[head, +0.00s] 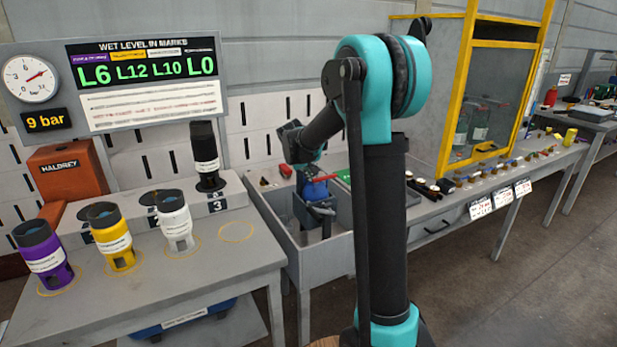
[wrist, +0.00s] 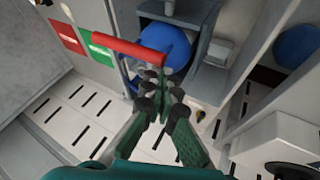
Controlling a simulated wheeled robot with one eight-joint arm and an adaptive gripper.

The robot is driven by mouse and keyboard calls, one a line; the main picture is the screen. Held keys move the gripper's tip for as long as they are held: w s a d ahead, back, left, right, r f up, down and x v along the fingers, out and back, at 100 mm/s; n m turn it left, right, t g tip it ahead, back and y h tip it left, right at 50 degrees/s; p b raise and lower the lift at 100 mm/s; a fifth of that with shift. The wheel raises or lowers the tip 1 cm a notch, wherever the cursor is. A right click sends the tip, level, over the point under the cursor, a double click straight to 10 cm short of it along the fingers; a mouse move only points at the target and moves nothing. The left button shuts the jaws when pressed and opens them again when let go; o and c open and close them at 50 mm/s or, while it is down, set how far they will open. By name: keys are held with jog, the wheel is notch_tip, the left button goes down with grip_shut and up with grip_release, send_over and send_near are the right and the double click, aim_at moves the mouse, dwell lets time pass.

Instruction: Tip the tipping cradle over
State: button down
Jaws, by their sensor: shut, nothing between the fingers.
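The tipping cradle (head: 313,212) is a dark grey-blue frame standing in a grey tray at the middle of the head view, with a blue rounded vessel (head: 313,190) in it. In the wrist view the blue vessel (wrist: 168,45) sits between grey walls, and a red bar handle (wrist: 122,52) crosses in front of it. My gripper (wrist: 155,86) is shut and empty. Its fingertips are just below the right end of the red bar; I cannot tell whether they touch. In the head view my arm reaches down over the cradle and hides part of it.
The grey tray (head: 262,205) has raised walls around the cradle. Purple (head: 43,257), yellow (head: 111,236) and white (head: 174,221) cylinders stand on the left bench; a black one (head: 205,157) stands on the step behind. A yellow-framed cabinet (head: 465,85) is at right.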

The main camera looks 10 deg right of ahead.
jog(key=shift+w+d+r, duration=0.1)
jog(key=shift+d+r, duration=0.05)
jog(key=shift+d, duration=0.2)
